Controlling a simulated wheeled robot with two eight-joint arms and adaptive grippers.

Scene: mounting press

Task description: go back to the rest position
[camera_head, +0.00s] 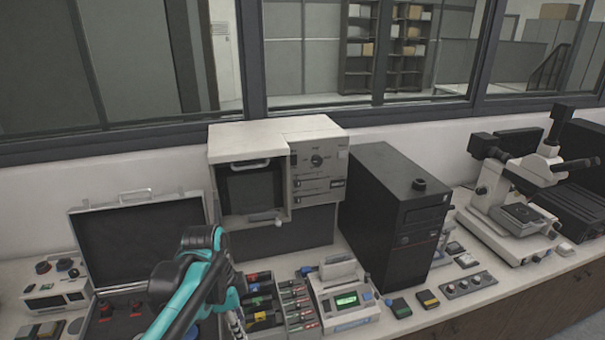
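One arm of mine, teal and black, comes in from the lower left. It rises to an elbow in front of the white machine and bends back down. My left gripper (236,322) seems to be at its lower end, near the bottom edge of the head view, small and partly cut off. Its fingers cannot be made out clearly. My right gripper is not in view. The white machine (318,140), probably the mounting press, stands on the bench behind the arm. It has a dark front window with a handle, and a control panel with a knob.
An open black case (140,240) lies left of the arm. Trays of coloured parts (296,300) and a white device with a green display (345,302) are close on its right. A black tower (395,205) and a microscope (515,195) stand farther right. Windows line the back.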

